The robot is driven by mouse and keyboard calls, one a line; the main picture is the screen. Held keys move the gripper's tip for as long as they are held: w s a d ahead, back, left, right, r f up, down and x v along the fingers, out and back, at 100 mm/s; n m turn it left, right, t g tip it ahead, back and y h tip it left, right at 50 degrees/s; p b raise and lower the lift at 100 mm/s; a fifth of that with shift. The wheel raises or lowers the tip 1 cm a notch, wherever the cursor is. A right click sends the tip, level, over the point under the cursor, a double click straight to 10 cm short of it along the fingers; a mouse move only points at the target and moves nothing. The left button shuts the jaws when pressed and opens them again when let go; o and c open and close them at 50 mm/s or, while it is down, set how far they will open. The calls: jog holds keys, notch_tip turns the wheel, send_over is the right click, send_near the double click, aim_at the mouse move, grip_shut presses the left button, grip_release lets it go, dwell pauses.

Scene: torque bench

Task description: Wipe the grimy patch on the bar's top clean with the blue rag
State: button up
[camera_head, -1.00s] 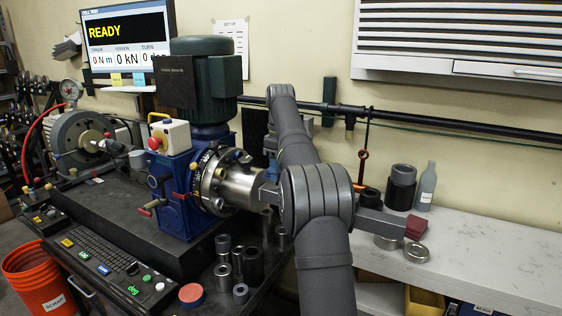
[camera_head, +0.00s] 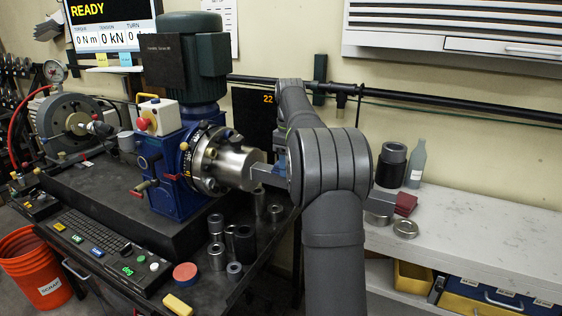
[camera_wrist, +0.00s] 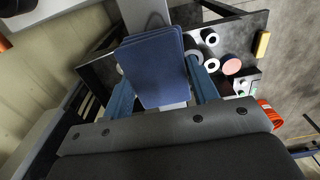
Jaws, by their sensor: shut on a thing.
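The blue rag (camera_wrist: 157,68) is a flat, folded pad in the wrist view. My gripper (camera_wrist: 160,84) is shut on it, with a blue finger at each side. In the wrist view the grey bar (camera_wrist: 145,12) shows beyond the rag and seems to run beneath it; I cannot tell whether they touch. In the head view the bar (camera_head: 267,176) comes out of the chuck and passes behind my arm. The right-hand grey end (camera_head: 379,207) shows beside a dark red block.
The chuck (camera_head: 222,162) and blue machine (camera_head: 178,165) stand left of my arm. Several metal sleeves (camera_head: 243,245), a red puck (camera_head: 185,273) and a yellow block (camera_head: 178,304) lie on the dark bench. A bottle (camera_head: 417,165) stands on the white bench, whose right side is clear.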

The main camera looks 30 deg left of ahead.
jog(key=shift+d, duration=3.15)
jog(key=shift+a, duration=5.95)
notch_tip(320, 180, up, 8)
jog(key=shift+r, duration=0.1)
